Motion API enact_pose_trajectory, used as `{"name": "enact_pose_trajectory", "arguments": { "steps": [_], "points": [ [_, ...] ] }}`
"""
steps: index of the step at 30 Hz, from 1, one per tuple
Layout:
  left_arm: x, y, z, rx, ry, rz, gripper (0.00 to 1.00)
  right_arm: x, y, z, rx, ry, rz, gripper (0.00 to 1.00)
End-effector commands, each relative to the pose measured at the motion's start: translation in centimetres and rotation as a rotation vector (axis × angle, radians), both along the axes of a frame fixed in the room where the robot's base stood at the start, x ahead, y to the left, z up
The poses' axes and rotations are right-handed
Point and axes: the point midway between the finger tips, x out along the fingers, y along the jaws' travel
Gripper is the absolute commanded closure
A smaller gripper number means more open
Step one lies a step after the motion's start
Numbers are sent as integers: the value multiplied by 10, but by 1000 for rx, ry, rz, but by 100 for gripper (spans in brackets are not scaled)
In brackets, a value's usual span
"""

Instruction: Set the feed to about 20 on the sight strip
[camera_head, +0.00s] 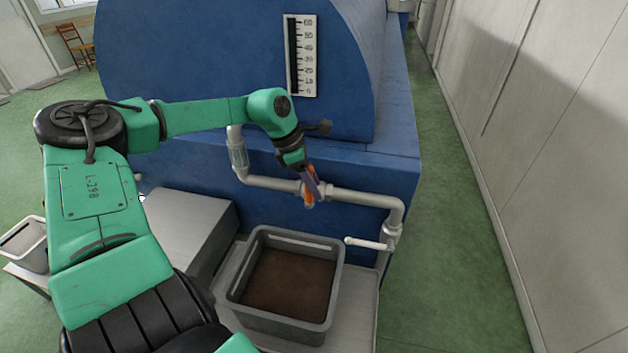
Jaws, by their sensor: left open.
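The sight strip (301,56) is a white scale marked 0 to 60 on the blue machine (230,60). A dark column runs along nearly its whole length, and I cannot tell a level on it. An orange valve handle (309,203) sits on the grey pipe (362,197) below the strip. My left gripper (311,188) is open at this handle, its fingers close around or beside it; I cannot tell whether they touch. The gripper hides part of the handle and valve. My right gripper is not in view.
A grey crate (338,272) with brown contents stands below the pipe on a metal stand. A white lever (368,243) juts left from the pipe's lower right end. A metal box (185,222) stands left of the crate. Green floor is clear on the right beside the wall.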

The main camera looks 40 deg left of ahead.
Motion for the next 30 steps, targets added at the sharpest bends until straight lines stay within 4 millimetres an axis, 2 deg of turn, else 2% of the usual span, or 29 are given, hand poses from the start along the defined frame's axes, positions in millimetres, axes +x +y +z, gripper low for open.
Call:
{"name": "enact_pose_trajectory", "arguments": {
  "steps": [7, 9, 11, 30],
  "points": [
    [0, 0, -1, -1, -1, 0, 51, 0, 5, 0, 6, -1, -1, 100],
    [0, 0, -1, 0, 0, 0, 78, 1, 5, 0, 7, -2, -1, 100],
    [0, 0, -1, -1, -1, 0, 100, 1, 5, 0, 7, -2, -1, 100],
    [1, 0, 1, -1, -3, 1, 100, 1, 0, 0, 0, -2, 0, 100]
  ]
}}
